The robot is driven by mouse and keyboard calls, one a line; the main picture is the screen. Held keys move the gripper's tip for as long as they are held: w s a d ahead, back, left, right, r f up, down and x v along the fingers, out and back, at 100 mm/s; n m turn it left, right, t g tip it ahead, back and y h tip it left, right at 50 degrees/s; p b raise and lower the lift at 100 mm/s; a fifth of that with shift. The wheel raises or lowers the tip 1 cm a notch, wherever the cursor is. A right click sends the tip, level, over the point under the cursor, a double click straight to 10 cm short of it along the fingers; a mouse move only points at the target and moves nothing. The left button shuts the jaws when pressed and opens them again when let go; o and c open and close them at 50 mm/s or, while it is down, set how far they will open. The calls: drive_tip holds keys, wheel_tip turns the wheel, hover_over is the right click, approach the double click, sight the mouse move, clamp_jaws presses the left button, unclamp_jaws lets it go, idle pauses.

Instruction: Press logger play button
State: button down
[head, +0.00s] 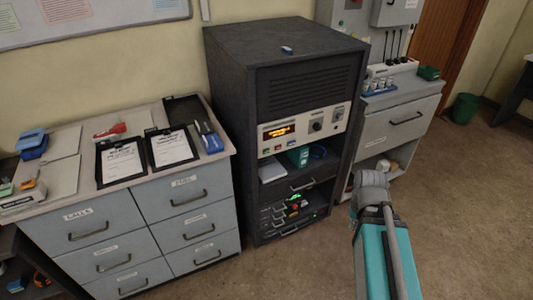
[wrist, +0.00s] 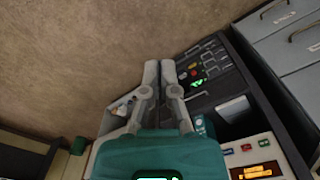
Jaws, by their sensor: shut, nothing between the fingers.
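A rack panel (head: 300,128) with a lit orange display and a row of small coloured buttons sits in the dark cabinet in the head view. It also shows at the bottom right of the wrist view (wrist: 262,158). Lower in the cabinet is a dark unit (head: 293,210) with a green display and red, orange and grey keys; the wrist view shows it (wrist: 205,75) right of my fingers. I cannot read which one is the logger. My gripper (wrist: 160,66) is shut and empty, its fingertips beside the dark unit in the picture; contact is not visible.
The dark cabinet (head: 270,85) stands between a drawer unit (head: 180,215) with clipboards on top and a grey cabinet (head: 400,120). An open shelf with a teal item (head: 297,157) lies between the two units. The floor (head: 470,200) at right is clear.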

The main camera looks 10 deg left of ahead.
sight(266, 151)
drive_tip(key=shift+f, duration=0.1)
drive_tip(key=w+a+f+n+t+h+b, duration=0.2)
drive_tip(key=w+f+n+t+h+b, duration=0.15)
drive_tip(key=w+n+b, duration=0.55)
drive_tip(key=w+a+f+n+t+h+b, duration=0.2)
drive_tip(key=w+f+n+t+h+b, duration=0.25)
drive_tip(key=w+n, duration=0.55)
drive_tip(key=w+a+n+t+y+b, duration=0.1)
drive_tip(key=w+a+n+t+b, duration=0.2)
drive_tip(key=a+n, duration=0.4)
drive_tip(key=w+a+n+t+y+b, duration=0.2)
drive_tip(key=w+a+n+t+b, duration=0.1)
drive_tip(key=a+n+b, duration=0.3)
drive_tip(key=w+a+n+t+y+b, duration=0.1)
drive_tip(key=w+a+n+t+b, duration=0.2)
drive_tip(key=a+n, duration=0.7)
drive_tip(key=shift+w+a+r+n+t+y+b, duration=0.15)
drive_tip(key=shift+w+r+n+t+y+b, duration=0.2)
drive_tip(key=shift+n+t+b, duration=0.6)
drive_tip(key=shift+w+f, duration=0.1)
drive_tip(key=shift+w+a, duration=0.85)
drive_tip(key=shift+w, duration=0.3)
drive_tip(key=shift+w+a, duration=0.85)
drive_tip(key=shift+w, duration=0.35)
drive_tip(key=shift+w+a, duration=0.85)
drive_tip(key=shift+w, duration=0.3)
